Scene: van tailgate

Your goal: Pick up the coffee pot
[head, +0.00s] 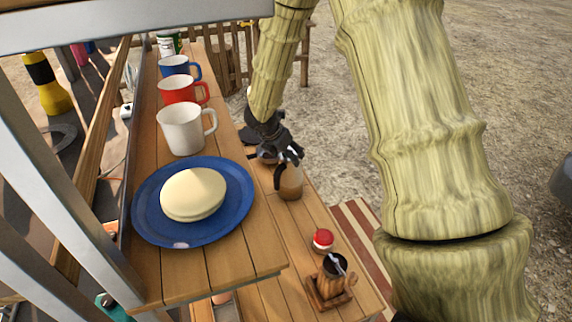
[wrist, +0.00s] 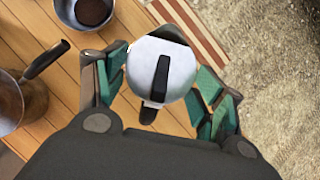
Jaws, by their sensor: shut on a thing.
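The coffee pot (head: 290,184) has a brownish body and a dark handle in the head view. It is upright at the right edge of the lower wooden surface; I cannot tell whether its base touches the wood. My gripper (head: 289,157) is at its top, coming from above and behind. In the wrist view the pot's silver lid (wrist: 178,68) with a black knob sits between the green-padded fingers of my gripper, which is shut on the pot. The fingers hide part of the pot's upper body in the head view.
A red-topped item (head: 322,239) and a wooden grinder (head: 334,283) stand in front. The upper shelf holds a blue plate (head: 148,222) and a white mug (head: 181,130).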

